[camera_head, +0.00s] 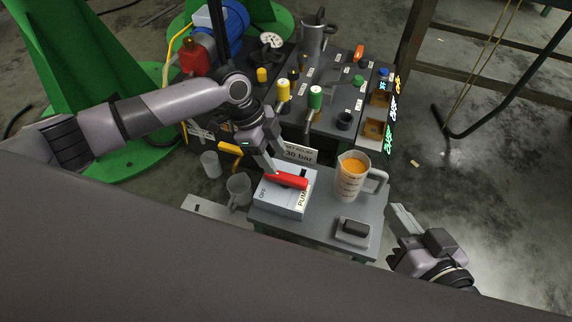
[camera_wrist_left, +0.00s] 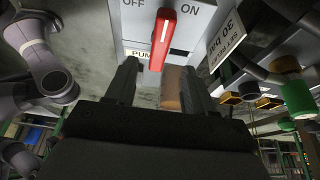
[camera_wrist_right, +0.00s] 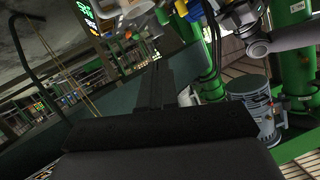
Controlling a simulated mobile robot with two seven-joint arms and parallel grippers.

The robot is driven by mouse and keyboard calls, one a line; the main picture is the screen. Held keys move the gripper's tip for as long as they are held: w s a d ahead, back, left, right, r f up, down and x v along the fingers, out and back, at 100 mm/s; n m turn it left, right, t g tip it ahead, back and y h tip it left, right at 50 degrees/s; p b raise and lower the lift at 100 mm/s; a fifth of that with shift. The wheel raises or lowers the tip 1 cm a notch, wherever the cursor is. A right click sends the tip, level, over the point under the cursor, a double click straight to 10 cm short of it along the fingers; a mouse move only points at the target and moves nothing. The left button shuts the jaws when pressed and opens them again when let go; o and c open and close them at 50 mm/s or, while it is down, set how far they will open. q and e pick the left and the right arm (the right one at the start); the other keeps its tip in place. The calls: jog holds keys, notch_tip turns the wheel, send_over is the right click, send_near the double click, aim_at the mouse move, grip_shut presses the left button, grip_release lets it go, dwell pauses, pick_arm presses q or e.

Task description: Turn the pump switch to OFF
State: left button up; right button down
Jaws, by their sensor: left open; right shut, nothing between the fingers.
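The pump switch is a light grey box (camera_head: 278,201) with a red lever (camera_head: 288,181), on the near grey table. In the left wrist view the red lever (camera_wrist_left: 162,38) stands between the OFF label (camera_wrist_left: 133,4) and the ON label (camera_wrist_left: 190,10), nearly upright in the picture, its lower end near the PUMP label. My left gripper (camera_head: 270,166) is open at the lever; in the left wrist view its fingers (camera_wrist_left: 160,75) lie on either side of the lever's lower end. Contact cannot be told. My right gripper (camera_head: 397,212) is shut and empty, right of the table.
A jug of orange liquid (camera_head: 351,178) stands right of the switch, with a small dark block on a grey base (camera_head: 354,230) in front. Grey cups (camera_head: 238,190) stand left. Behind is a dark bench (camera_head: 335,118) with valves and a sign (camera_head: 301,152).

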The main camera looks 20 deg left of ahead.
aim_at(286, 176)
pick_arm(q)
jog(key=b+x, duration=0.2)
jog(key=x, duration=0.3)
jog(key=shift+f, duration=0.2)
jog(key=shift+d+f+b, duration=0.4)
jog(key=shift+f+b, duration=0.1)
jog(key=shift+f, duration=0.15)
pick_arm(e)
jog(key=shift+s+d+n+t+h, duration=0.2)
jog(key=shift+d+n+t, duration=0.1)
jog(key=shift+d, duration=0.25)
jog(key=shift+s+d+n+t+h, duration=0.2)
jog(key=shift+d+t, duration=0.1)
jog(key=shift+d, duration=0.2)
pick_arm(q)
grip_shut()
pick_arm(e)
jog(key=shift+r, duration=0.1)
